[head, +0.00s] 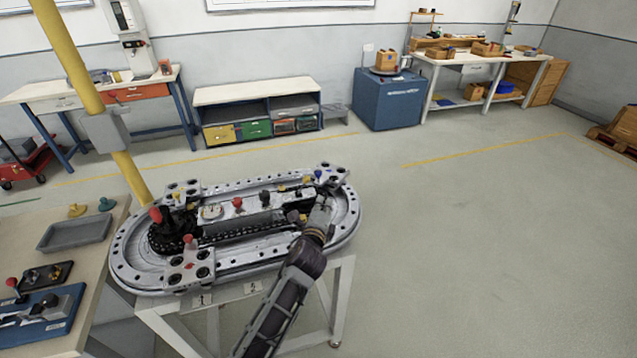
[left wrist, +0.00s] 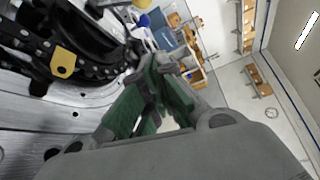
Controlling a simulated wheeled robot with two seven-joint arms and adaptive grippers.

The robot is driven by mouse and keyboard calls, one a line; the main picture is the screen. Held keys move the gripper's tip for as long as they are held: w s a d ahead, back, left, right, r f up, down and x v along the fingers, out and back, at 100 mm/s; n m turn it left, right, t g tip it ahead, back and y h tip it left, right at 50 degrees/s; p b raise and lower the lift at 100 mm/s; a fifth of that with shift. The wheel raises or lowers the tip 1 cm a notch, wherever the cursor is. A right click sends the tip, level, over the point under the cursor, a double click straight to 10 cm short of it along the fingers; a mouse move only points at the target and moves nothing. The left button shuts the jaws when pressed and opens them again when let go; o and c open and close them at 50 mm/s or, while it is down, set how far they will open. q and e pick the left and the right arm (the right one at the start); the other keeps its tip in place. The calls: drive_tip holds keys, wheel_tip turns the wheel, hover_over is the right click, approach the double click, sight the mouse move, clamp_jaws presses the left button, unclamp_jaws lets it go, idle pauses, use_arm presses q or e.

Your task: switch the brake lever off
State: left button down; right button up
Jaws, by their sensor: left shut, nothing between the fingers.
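The oval ring track (head: 128,268) stands on a white-legged stand, with several coloured knobs and levers on it. I cannot tell for certain which one is the brake lever. A large red-knobbed lever (head: 155,214) stands at its left end, and smaller red knobs show at the front (head: 190,240) and middle (head: 238,202). A blue knob (head: 318,174) is at the far right and also shows in the left wrist view (left wrist: 144,20). My left gripper (head: 332,184) is shut and empty beside that blue knob; its green-padded fingers (left wrist: 160,68) show in the left wrist view.
A bench with a grey tray (head: 75,233) and control boxes (head: 40,318) is at left. A yellow post (head: 75,55) rises behind the track's left end. A blue cabinet (head: 390,100) stands at the back.

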use_arm(q)
drive_tip(key=shift+b+x, duration=2.9)
drive_tip(key=shift+x, duration=1.75)
drive_tip(key=shift+w+f+b, duration=0.1)
drive_tip(key=shift+w+b, duration=0.2)
drive_tip(key=shift+w, duration=0.1)
drive_tip(key=shift+s+a+r+p, duration=0.1)
drive_tip(key=shift+a+r+p, duration=0.2)
drive_tip(key=shift+a+p, duration=0.2)
drive_tip(key=shift+a+r, duration=0.1)
drive_tip(key=shift+a, duration=0.25)
drive_tip(key=shift+s+a+r+p, duration=0.1)
drive_tip(key=shift+s+a+p, duration=0.05)
drive_tip(key=shift+a+p, duration=0.2)
drive_tip(key=shift+a+r, duration=0.15)
drive_tip(key=shift+a, duration=0.5)
drive_tip(key=shift+a+p, duration=0.15)
drive_tip(key=shift+p, duration=0.15)
use_arm(e)
drive_tip(key=d+f, duration=0.1)
drive_tip(key=f, duration=0.1)
drive_tip(key=d+f, duration=0.1)
drive_tip(key=f, duration=0.1)
drive_tip(key=shift+w+d, duration=0.25)
drive_tip(key=shift+d, duration=0.1)
